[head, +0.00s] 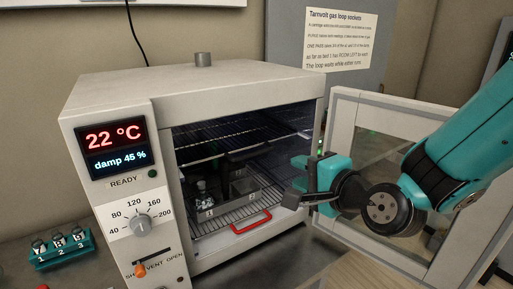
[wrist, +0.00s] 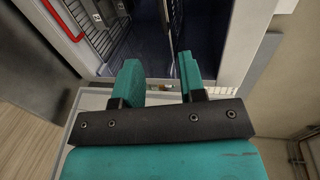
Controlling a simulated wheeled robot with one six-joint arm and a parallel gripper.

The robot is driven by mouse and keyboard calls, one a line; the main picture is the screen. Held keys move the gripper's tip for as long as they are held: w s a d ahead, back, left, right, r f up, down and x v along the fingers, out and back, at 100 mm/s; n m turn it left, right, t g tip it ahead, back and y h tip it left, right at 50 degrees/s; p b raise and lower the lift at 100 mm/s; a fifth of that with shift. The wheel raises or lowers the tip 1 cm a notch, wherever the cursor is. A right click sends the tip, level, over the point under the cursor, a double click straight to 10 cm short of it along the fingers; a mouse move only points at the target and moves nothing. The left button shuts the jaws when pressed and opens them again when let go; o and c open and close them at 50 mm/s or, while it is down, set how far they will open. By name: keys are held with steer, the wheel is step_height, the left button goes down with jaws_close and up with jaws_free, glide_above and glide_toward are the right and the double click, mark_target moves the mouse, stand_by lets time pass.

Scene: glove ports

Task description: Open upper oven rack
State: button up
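The oven (head: 195,90) stands with its front open and its door (head: 343,110) swung out to the right. The upper rack (head: 215,130) is a dark wire shelf inside the chamber. I cannot make out a handle on it. The lower rack (head: 213,222) has a red handle (head: 250,222) at its front, which also shows in the wrist view (wrist: 62,20). My gripper (head: 312,172) is just outside the right side of the opening, beside the door. In the wrist view my gripper (wrist: 158,68) has its two teal fingers apart, with nothing seen held between them.
A dark tray-like holder with small items (head: 205,200) sits in the chamber above the lower rack. A teal holder with numbered pieces (head: 62,248) stands left of the oven. The open door lies close behind my arm. A paper sign (head: 340,38) hangs behind.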

mark_target(258, 154)
steer(key=p+x, duration=0.6)
steer(key=x, duration=1)
steer(key=shift+r, duration=0.15)
steer(key=shift+w+a+f+p, duration=0.25)
steer(key=shift+w+a+p, duration=0.1)
steer(key=shift+w+p, duration=0.1)
jaws_close()
